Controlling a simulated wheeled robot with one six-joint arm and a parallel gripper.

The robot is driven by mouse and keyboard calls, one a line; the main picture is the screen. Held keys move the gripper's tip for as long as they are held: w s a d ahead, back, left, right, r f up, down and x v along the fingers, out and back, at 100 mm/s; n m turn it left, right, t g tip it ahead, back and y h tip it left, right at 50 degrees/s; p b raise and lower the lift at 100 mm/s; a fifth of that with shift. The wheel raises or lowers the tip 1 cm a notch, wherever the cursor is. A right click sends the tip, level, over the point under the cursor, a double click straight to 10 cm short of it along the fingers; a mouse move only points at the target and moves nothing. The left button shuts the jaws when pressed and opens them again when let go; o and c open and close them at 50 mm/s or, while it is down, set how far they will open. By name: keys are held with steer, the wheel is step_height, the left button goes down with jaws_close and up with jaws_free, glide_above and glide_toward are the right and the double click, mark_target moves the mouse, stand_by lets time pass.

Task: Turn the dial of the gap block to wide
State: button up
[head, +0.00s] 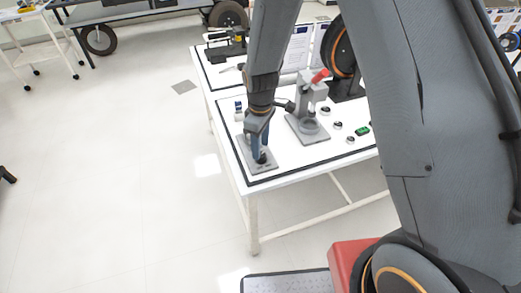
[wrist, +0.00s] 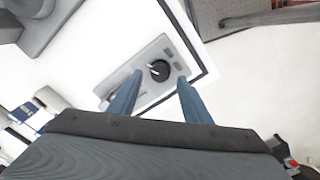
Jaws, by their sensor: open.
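The gap block is a grey plate (head: 270,168) near the front left corner of the white table; it also shows in the wrist view (wrist: 150,98). Its round black dial (wrist: 160,70) carries a white pointer mark toward its left side. Dark small labels (wrist: 179,66) sit right of the dial, too small to read. My gripper (wrist: 159,79) is open, with one blue finger on each side of the dial in the picture. I cannot tell whether the fingers touch it. In the head view my gripper (head: 260,152) points down over the plate and partly hides the dial.
A grey press-like stand (head: 308,110) with a red handle (head: 320,75) stands right of the plate. Several small round parts and a green item (head: 362,131) lie farther right. A small white-and-blue item (head: 239,110) is behind the plate. A black line borders the tabletop.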

steer(key=shift+f+p, duration=0.35)
steer(key=shift+f, duration=1.35)
steer(key=c, duration=1)
